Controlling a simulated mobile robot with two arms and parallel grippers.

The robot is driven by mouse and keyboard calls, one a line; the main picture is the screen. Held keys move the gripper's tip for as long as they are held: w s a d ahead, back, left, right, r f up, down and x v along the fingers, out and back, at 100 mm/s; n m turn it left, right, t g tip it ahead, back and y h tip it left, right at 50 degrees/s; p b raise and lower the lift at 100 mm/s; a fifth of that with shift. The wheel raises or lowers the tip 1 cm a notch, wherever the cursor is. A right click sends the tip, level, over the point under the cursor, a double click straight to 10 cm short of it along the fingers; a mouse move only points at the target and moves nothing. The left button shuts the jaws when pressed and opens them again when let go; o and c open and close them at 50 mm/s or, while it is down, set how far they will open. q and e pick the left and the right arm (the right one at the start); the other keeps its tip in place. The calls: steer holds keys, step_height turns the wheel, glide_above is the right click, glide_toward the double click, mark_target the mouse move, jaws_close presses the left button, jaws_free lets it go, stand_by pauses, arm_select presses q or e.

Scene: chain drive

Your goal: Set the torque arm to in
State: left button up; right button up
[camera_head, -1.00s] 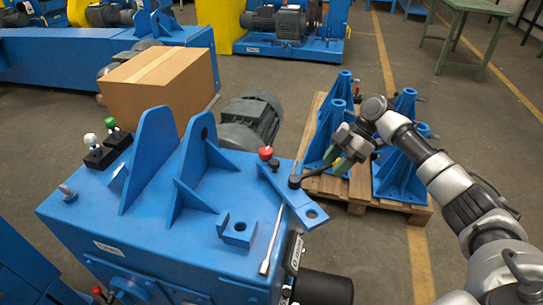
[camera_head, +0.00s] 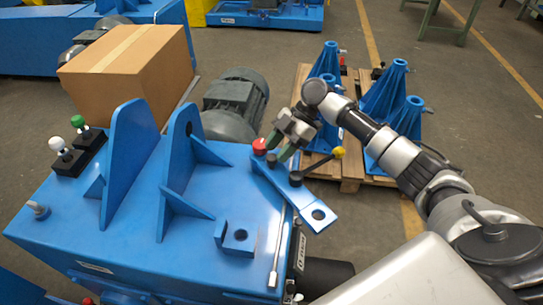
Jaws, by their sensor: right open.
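The torque arm appears to be the flat blue bar (camera_head: 318,214) with a hole in its end. It lies on the right edge of the blue machine housing (camera_head: 160,240) and sticks out past it. A red knob (camera_head: 259,147) stands at the bar's far end. A black lever with a yellow knob (camera_head: 338,152) pivots on the bar. My right gripper (camera_head: 279,146) is open, its green-padded fingers close beside the red knob, on its right. I cannot tell if they touch it. The left gripper is not in view.
A cardboard box (camera_head: 130,75) and a grey motor (camera_head: 234,103) stand behind the housing. Blue upright brackets (camera_head: 125,160) rise from its top. A pallet (camera_head: 350,184) with several blue stands is behind my right arm. A small lever (camera_head: 277,255) lies near the housing's right edge.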

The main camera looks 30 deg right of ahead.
steer(key=shift+x, duration=1.45)
steer(key=shift+c, duration=0.2)
jaws_close()
